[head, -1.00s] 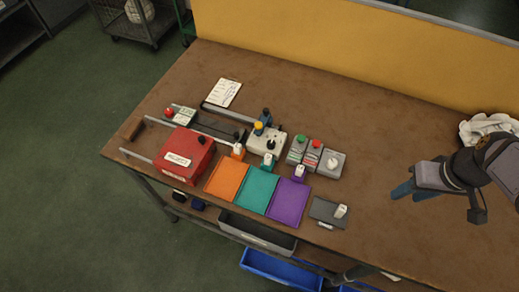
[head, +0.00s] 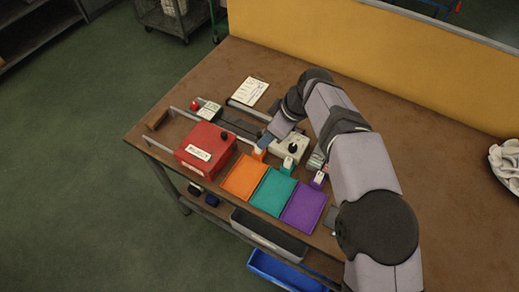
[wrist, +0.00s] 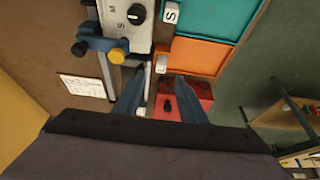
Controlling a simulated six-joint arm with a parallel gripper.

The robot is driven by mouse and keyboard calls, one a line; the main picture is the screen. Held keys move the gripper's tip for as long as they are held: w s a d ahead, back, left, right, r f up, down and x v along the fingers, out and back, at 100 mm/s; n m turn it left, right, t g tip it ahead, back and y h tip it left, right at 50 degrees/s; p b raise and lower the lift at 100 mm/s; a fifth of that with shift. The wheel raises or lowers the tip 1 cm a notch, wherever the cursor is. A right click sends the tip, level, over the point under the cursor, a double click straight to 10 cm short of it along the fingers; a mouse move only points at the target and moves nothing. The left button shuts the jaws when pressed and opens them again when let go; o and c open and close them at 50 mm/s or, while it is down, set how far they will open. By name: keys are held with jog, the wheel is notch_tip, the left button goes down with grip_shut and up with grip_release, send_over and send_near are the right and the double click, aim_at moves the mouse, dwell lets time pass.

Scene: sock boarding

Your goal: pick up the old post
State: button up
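My gripper (head: 268,140) is above the bench, close behind the orange tray (head: 240,178). In the wrist view its two blue fingers (wrist: 160,82) are apart, with nothing held between them. A small white-topped block (wrist: 160,64) by the orange tray shows just beyond the fingertips. A blue bar (wrist: 95,44) with a dark knob and a yellow knob (wrist: 117,56) stands beside the grey control box (wrist: 125,22), left of the fingers. I cannot tell which thing is the old post. My arm hides part of the bench in the head view.
Teal (head: 272,192) and purple (head: 304,208) trays lie to the right of the orange one. A clipboard (head: 249,91) lies behind. White cloth (head: 507,160) is at the far right; the right-hand bench is mostly clear.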

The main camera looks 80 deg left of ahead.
aim_at(259, 151)
jog(key=shift+p+x, duration=1.6)
jog(key=shift+x, duration=1.75)
jog(key=shift+d, duration=0.15)
jog(key=shift+c, duration=0.7)
grip_shut()
